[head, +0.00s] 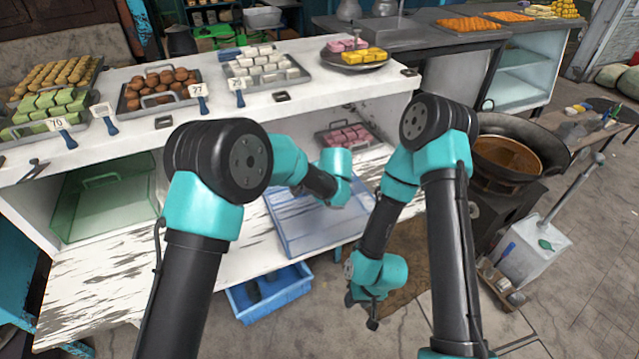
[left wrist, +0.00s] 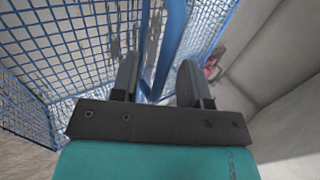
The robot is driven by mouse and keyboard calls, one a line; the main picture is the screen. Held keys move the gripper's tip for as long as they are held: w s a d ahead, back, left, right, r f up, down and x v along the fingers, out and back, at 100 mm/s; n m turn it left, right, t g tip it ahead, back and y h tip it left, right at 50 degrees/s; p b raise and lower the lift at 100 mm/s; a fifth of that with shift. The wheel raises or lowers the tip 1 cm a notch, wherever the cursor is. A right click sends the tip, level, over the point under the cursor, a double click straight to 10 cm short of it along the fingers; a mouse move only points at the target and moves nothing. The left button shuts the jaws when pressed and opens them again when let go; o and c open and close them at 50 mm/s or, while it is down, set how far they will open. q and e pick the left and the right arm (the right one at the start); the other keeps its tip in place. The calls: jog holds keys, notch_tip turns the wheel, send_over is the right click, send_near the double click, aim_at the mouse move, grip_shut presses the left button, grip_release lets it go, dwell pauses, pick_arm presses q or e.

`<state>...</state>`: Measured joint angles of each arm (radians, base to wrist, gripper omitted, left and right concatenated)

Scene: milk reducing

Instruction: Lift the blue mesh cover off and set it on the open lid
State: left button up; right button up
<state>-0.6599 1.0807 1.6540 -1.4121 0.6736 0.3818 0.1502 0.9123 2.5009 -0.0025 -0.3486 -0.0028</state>
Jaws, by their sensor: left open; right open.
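The blue mesh cover (head: 295,228) stands on the lower shelf of the white counter, a pale blue box in the head view. In the left wrist view its blue wire mesh (left wrist: 75,50) fills the left and upper part. My left gripper (left wrist: 158,82) is open, with a blue bar of the cover (left wrist: 171,45) showing between its fingers; I cannot tell whether they touch it. In the head view the left fingers are hidden behind my wrist. My right gripper (head: 362,308) hangs open and empty in front of the counter. I cannot make out an open lid.
A tray of pink sweets (head: 345,138) sits behind the cover. A blue crate (head: 270,295) lies below. A large wok (head: 505,150) stands at right. Bare shelf (head: 130,265) lies left of the cover.

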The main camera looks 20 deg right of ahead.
pick_arm(q)
jog(key=v, duration=1.6)
jog(key=shift+s+r, duration=0.2)
jog(key=shift+r, duration=0.2)
